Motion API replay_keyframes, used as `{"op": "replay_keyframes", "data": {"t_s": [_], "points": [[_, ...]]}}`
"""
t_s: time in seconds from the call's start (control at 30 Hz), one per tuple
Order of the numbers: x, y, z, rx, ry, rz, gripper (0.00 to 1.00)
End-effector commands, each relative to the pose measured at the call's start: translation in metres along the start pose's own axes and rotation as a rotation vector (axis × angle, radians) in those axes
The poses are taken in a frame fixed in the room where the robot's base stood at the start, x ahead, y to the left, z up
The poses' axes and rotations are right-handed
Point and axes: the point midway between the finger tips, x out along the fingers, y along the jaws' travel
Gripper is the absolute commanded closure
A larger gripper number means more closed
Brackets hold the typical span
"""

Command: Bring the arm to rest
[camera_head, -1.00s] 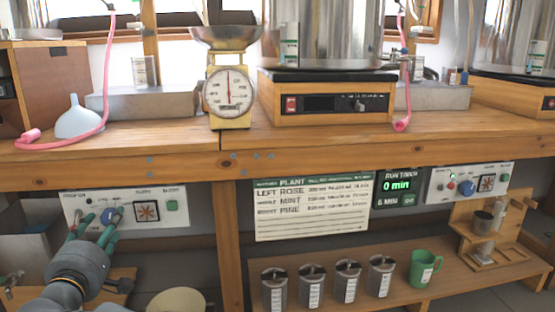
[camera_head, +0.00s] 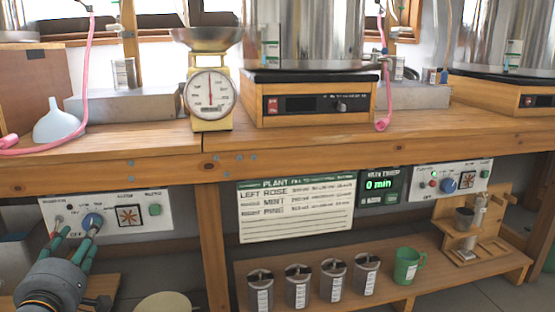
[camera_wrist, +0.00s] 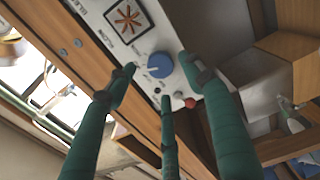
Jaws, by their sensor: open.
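My gripper (camera_head: 75,236) is at the lower left in the head view, in front of the left control panel (camera_head: 124,239). Its green fingers are spread and hold nothing. In the wrist view my gripper (camera_wrist: 155,85) shows its fingers apart, with the panel's blue knob (camera_wrist: 160,65) appearing between the tips. I cannot tell whether a fingertip touches the panel. The blue knob (camera_head: 92,221) also shows in the head view, just above a fingertip. A red knob (camera_wrist: 190,103) lies close to one finger in the wrist view.
The wooden bench (camera_head: 300,150) edge runs above the panel. A scale (camera_head: 210,98) and a heater base (camera_head: 310,103) stand on it. Several metal canisters (camera_head: 298,288) and a green mug (camera_head: 407,266) are on the lower shelf. A second panel (camera_head: 450,182) is at the right.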

Motion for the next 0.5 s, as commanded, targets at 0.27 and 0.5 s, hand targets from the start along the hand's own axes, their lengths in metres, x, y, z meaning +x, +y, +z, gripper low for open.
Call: {"op": "replay_keyframes", "data": {"t_s": [0.27, 0.5], "points": [[-0.062, 0.001, -0.001, 0.000, 0.004, 0.001, 0.48], [-0.030, -0.001, 0.001, 0.000, -0.005, -0.001, 0.48]]}}
